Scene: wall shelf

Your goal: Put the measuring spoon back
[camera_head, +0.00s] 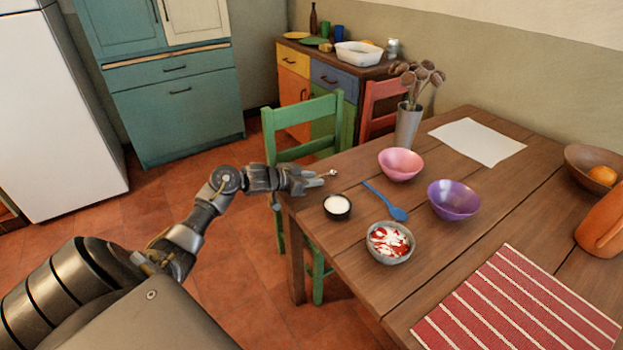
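A blue spoon (385,201) lies on the table between the pink bowl (400,164) and a bowl with red and white food (390,243). A small dark cup with white contents (337,206) stands right of and below the gripper. My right gripper is not in view.
An orange jug (602,228) stands at the right. A green chair (303,128) is beside the table's left end.

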